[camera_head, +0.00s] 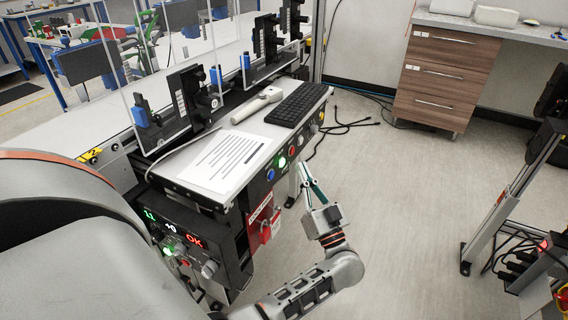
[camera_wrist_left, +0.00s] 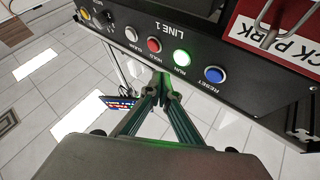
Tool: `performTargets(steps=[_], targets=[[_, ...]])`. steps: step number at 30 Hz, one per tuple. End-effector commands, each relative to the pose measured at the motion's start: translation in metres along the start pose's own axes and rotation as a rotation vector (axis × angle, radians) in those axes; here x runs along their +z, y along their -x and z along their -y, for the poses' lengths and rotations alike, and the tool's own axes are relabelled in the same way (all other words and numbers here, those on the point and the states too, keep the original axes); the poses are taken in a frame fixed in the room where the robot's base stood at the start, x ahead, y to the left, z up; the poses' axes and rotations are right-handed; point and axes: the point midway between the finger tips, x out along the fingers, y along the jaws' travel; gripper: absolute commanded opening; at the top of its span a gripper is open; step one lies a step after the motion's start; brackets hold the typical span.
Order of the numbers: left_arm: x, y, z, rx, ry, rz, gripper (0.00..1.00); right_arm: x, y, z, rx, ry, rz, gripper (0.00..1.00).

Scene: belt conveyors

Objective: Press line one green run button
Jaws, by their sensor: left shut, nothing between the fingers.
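The line one control panel is the dark front face (camera_wrist_left: 95,30) marked "LINE 1" in the left wrist view. Its green RUN button (camera_wrist_left: 181,57) is lit, between the red HOLD button (camera_wrist_left: 154,44) and the blue RESET button (camera_wrist_left: 214,74). In the head view the green button (camera_head: 283,162) glows on the desk's front edge. My left gripper (camera_head: 304,170) is shut and empty, in front of the panel and slightly right of the button. In the left wrist view its fingertips (camera_wrist_left: 161,80) meet just below the button row, apart from the green button. My right gripper is not in view.
A red padlock plate (camera_head: 263,222) hangs below the panel. A second box (camera_head: 190,240) with lit displays sits at the lower left. A keyboard (camera_head: 298,104), scanner (camera_head: 257,105) and paper sheet (camera_head: 224,160) lie on the desk.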

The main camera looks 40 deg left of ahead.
Motion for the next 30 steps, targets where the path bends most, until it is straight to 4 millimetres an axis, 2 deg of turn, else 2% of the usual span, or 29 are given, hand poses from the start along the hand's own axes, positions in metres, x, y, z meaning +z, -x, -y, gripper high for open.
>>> performTargets(steps=[9,30], targets=[[-0.012,0.018,-0.013,0.0,0.0,0.001,0.0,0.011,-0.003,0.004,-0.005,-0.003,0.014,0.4],[-0.014,0.018,-0.014,0.0,0.0,0.0,0.0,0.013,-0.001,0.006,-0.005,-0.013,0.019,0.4]])
